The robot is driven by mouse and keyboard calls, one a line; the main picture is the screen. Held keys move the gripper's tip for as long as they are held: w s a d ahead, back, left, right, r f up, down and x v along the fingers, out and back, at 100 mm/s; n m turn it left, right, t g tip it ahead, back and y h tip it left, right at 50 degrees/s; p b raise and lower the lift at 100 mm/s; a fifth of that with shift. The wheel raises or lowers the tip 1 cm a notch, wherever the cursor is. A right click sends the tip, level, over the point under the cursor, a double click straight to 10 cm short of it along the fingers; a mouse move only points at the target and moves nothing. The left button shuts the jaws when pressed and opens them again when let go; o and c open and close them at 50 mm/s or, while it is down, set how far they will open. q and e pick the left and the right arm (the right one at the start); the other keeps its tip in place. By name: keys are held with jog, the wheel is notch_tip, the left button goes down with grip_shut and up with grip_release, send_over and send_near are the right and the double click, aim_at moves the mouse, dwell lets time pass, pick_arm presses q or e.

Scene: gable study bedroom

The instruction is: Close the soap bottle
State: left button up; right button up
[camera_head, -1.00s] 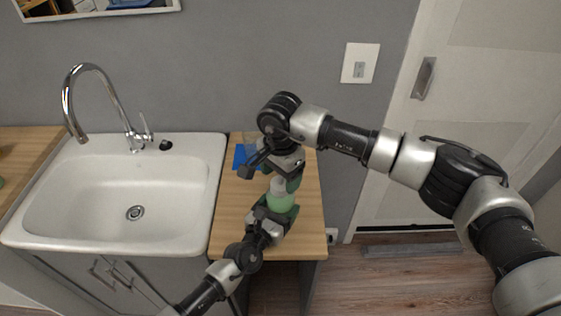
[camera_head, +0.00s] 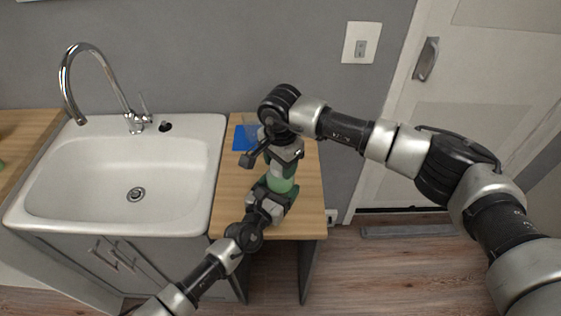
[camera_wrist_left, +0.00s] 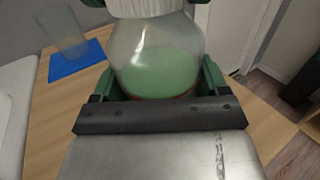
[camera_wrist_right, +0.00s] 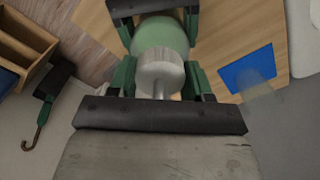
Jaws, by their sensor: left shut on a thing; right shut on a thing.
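The soap bottle (camera_head: 281,184) is translucent with green liquid and stands upright over the wooden counter. It also shows in the left wrist view (camera_wrist_left: 158,62). My left gripper (camera_head: 273,196) is shut around its lower body from the front. A white ribbed cap (camera_wrist_left: 145,8) sits at the bottle's neck in the left wrist view. In the right wrist view the round pale cap (camera_wrist_right: 160,72), with a thin stem, lies between the fingers of my right gripper (camera_wrist_right: 160,82). My right gripper is shut on it from above. Whether the cap is fully seated cannot be told.
A blue mat (camera_head: 243,138) with a clear cup (camera_wrist_left: 62,32) lies behind the bottle on the counter (camera_head: 230,200). A white sink (camera_head: 60,190) with a faucet (camera_head: 85,60) is to the left. A door (camera_head: 400,150) stands at right.

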jog(key=m, duration=0.8)
jog(key=o, duration=1.1)
notch_tip(320, 180, up, 12)
